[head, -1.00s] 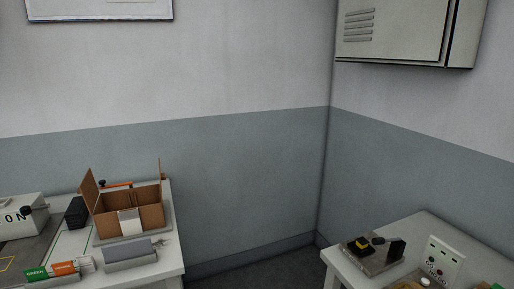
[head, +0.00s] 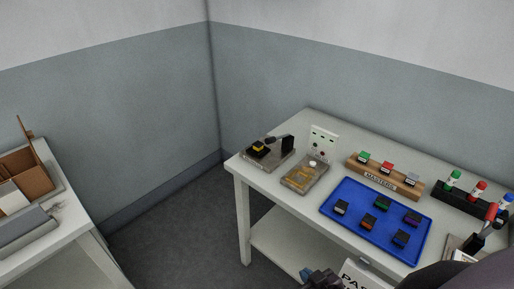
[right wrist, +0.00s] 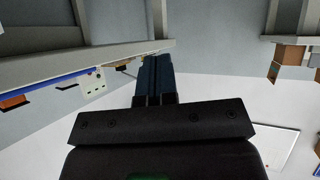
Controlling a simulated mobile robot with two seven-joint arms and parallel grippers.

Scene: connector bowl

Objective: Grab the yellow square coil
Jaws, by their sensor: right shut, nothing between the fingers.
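A small dark square block with a yellow top (head: 258,147), seemingly the yellow square coil, sits on a grey plate (head: 277,161) at the far left corner of the right-hand table. A black lever fixture stands beside it on the same plate. My right gripper (head: 307,273) is low at the bottom of the head view, in front of the table and well apart from the coil. In the right wrist view its blue fingers (right wrist: 155,75) are together with nothing between them. My left gripper is not in view.
The white table (head: 292,217) also holds a yellowish fixture (head: 304,176), a white panel (head: 323,141), a MASTERS rack (head: 384,179), a blue tray (head: 342,213) with several small blocks, and a marker rack (head: 466,201). Another table with a cardboard box (head: 38,180) stands at left; floor between is clear.

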